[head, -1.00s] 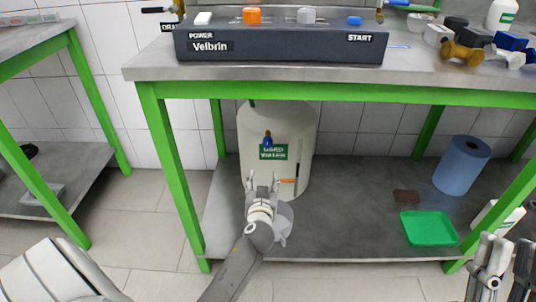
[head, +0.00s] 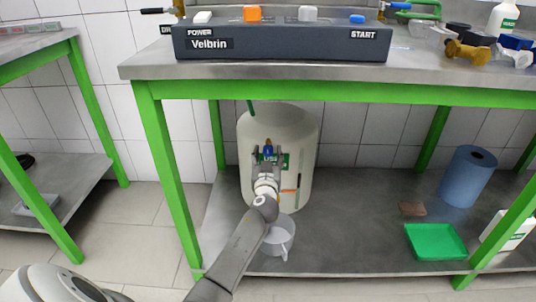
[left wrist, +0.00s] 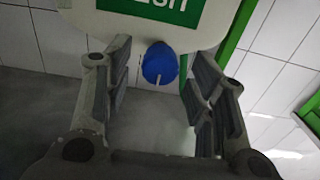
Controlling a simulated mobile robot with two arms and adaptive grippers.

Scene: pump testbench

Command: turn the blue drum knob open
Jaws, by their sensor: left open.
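The blue drum knob (head: 268,150) is on the front of the pale drum (head: 300,125), which stands on the lower shelf. In the left wrist view the knob (left wrist: 160,64) shows a white mark pointing down and sits between the finger pads, with a gap on each side. My left gripper (head: 267,156) is open and reaches up to the drum's front, its fingers on either side of the knob. It also shows in the left wrist view (left wrist: 158,80). The green label (head: 283,160) is partly hidden behind the gripper. My right gripper is out of view.
A grey cup (head: 278,238) stands on the shelf (head: 340,235) below the drum. A green tray (head: 436,242), a brown block (head: 412,209) and a blue roll (head: 467,178) are to the right. The green table frame (head: 330,91) passes above the drum.

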